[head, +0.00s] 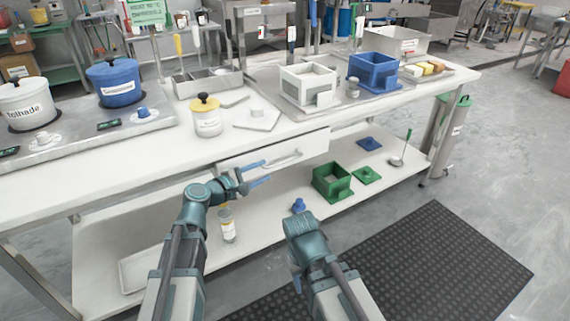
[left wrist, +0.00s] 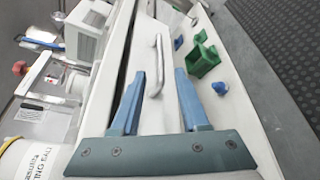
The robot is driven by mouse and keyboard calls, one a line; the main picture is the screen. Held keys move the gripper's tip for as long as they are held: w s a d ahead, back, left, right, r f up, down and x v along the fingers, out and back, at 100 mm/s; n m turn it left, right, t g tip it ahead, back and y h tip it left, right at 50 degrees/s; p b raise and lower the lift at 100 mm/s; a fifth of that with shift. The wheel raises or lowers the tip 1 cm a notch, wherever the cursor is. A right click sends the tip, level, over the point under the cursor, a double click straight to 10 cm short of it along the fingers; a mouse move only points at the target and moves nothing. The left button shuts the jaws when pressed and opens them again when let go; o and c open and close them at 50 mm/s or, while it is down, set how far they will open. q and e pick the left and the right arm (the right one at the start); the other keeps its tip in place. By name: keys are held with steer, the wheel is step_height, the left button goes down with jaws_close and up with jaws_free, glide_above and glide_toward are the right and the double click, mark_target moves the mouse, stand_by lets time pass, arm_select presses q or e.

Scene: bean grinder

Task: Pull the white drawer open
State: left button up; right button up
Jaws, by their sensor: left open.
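The white drawer (head: 312,147) sits under the front edge of the white table, with a curved metal bar handle (head: 284,159) on its front. In the left wrist view the handle (left wrist: 159,62) lies between and beyond the fingertips. My left gripper (head: 266,172) is open and empty, just in front of the drawer and near the handle's left end. Its blue fingers also show in the left wrist view (left wrist: 157,85). Whether a finger touches the handle I cannot tell.
Above the drawer, the tabletop (head: 172,155) holds a yellow-lidded jar (head: 207,120), a white box (head: 308,86) and a blue box (head: 373,71). The lower shelf holds a green box (head: 331,182) and a bottle (head: 228,226). A dark mat (head: 440,262) covers the floor in front.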

mark_target(282, 163)
arm_select(q)
steer(key=b+x, duration=0.2)
steer(key=x, duration=0.9)
steer(key=shift+w+d+f, duration=0.15)
steer(key=shift+d, duration=0.1)
steer(key=shift+c, duration=0.3)
jaws_close()
stand_by(0.7)
